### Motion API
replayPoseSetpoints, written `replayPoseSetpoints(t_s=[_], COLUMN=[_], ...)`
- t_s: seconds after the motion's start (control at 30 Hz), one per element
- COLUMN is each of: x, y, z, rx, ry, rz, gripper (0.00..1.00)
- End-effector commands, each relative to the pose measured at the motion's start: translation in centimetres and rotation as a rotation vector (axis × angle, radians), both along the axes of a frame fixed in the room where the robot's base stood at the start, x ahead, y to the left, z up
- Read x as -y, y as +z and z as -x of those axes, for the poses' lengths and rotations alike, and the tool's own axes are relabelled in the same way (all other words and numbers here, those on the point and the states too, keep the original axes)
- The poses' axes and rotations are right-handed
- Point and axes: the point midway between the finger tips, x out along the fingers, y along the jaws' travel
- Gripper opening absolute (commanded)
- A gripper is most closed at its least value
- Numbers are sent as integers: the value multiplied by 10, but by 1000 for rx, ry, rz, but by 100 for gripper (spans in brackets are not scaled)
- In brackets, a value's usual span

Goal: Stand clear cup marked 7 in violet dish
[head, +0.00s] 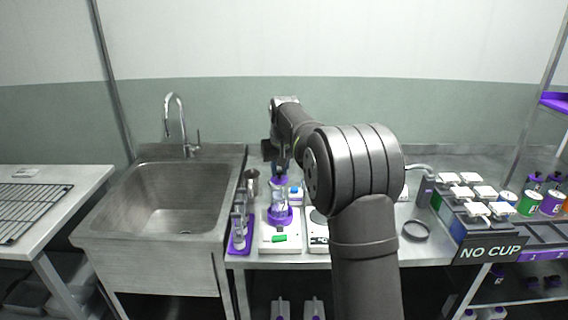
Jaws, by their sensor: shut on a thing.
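A clear cup (279,199) hangs upright under my gripper (280,178), which is shut on its upper part, where violet shows. The violet dish (280,220) sits directly below the cup on a white device. The cup's lower end overlaps the dish in the head view, and I cannot tell whether it touches the dish bottom. The mark on the cup is too small to read.
A violet rack (238,248) with several clear cups stands left, beside the sink (165,200). A metal beaker (251,178) is behind it. A green item (279,239) lies on the white device (268,246). A second white device (318,238) is partly hidden by my arm. A "NO CUP" stand (490,252) is at right.

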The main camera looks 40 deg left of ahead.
Motion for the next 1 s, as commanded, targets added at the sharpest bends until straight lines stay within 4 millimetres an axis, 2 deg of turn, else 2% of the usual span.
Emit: replayPoseSetpoints(t_s=[0.2, 0.4, 0.6, 1.0], x=[1, 0, 0, 0], y=[-23, -37, -44, -44], z=[0, 0, 0, 0], rx=[-1, -1, 0, 0], ry=[0, 0, 0, 0], rz=[3, 2, 1, 1], gripper=[0, 0, 0, 0])
